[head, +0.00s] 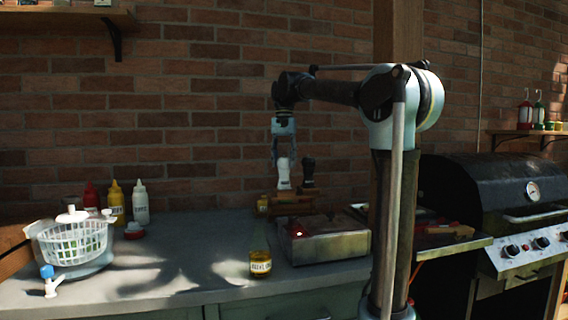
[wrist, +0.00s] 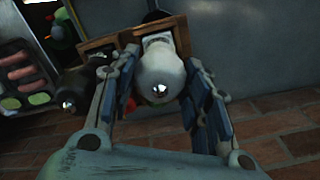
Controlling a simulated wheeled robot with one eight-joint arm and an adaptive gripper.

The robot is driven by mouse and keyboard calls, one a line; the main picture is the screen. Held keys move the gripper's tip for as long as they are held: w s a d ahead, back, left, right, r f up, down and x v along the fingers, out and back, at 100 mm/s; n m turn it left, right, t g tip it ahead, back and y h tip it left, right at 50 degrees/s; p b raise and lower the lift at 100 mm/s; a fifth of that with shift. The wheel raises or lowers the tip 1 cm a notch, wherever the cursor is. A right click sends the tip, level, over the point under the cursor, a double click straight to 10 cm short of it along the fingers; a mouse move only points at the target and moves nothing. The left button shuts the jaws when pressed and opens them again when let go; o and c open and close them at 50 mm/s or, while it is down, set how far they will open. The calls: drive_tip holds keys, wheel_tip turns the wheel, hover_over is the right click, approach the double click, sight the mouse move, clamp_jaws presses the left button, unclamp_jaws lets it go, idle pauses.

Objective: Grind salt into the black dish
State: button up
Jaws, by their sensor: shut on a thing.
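A white grinder (head: 283,174) stands upright at a wooden holder (head: 292,208) near the brick wall. My gripper (head: 284,155) comes down from above and is shut around the grinder's upper part. In the wrist view, the white grinder (wrist: 160,78) sits between both fingers, its lower part still within a compartment of the wooden holder (wrist: 97,44). A dark grinder (head: 308,168) stands just right of it in the head view; it also shows in the wrist view (wrist: 76,88). I cannot clearly make out the black dish.
A metal appliance (head: 325,244) with a red light stands in front of the holder. A yellow labelled jar (head: 260,263) is near the counter's front edge. A salad spinner (head: 74,240) and several sauce bottles (head: 116,202) are left. A grill (head: 490,200) is right. The counter's middle is clear.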

drive_tip(key=shift+n, duration=0.8)
drive_tip(key=o, duration=1.1)
wheel_tip(320, 180, up, 12)
drive_tip(key=shift+w, duration=0.1)
idle(0.3)
